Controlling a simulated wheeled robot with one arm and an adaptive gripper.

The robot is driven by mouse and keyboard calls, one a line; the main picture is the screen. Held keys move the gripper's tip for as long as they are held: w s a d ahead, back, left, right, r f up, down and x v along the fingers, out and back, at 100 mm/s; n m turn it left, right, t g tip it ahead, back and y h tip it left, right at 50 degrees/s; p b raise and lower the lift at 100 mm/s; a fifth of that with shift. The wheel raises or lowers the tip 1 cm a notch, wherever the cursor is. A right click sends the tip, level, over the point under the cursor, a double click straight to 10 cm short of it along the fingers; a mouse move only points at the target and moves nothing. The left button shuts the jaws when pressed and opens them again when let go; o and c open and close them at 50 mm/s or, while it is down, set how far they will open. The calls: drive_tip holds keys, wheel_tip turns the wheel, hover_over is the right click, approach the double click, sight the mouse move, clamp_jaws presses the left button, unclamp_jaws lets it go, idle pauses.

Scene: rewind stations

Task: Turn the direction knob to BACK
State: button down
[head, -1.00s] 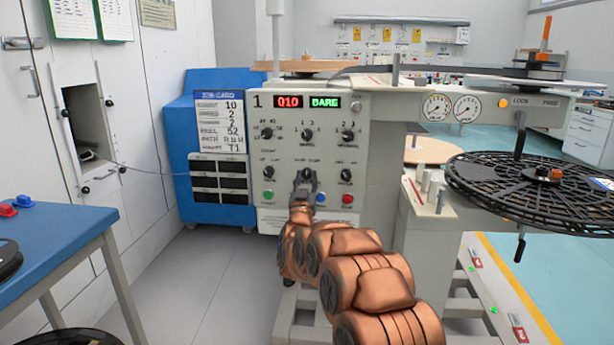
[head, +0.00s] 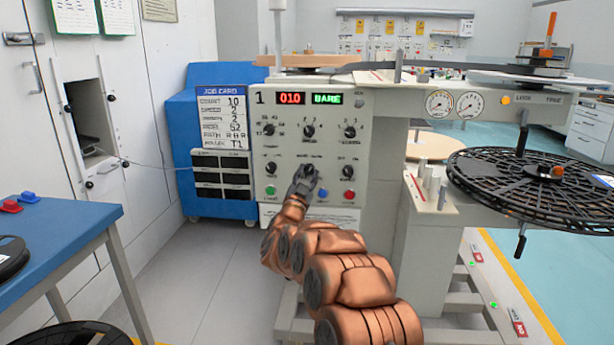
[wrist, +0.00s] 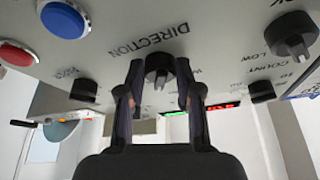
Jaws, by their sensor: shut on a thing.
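The direction knob (wrist: 158,68) is a small dark knob on the pale panel, with the word DIRECTION printed upside down beside it in the wrist view. My gripper (wrist: 160,82) has one finger on each side of this knob and is shut on it. In the head view my gripper (head: 305,178) is at the lower middle of the control panel (head: 362,130) and covers most of the knob. The knob's position marks are too small or hidden to read.
Other dark knobs surround it, including the count knob (wrist: 262,91). A green button (head: 271,190), blue button (head: 322,193) and red button (head: 349,194) sit close below. The display (head: 308,98) reads 010 BARE. A black reel (head: 500,185) stands at right.

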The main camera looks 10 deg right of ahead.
drive_tip(key=c, duration=0.8)
unclamp_jaws()
drive_tip(key=shift+o, duration=0.2)
drive_tip(key=shift+s+a, duration=0.1)
drive_tip(key=v, duration=1.1)
drive_tip(key=shift+s+a, duration=0.2)
drive_tip(key=shift+s, duration=0.1)
drive_tip(key=shift+f, duration=0.15)
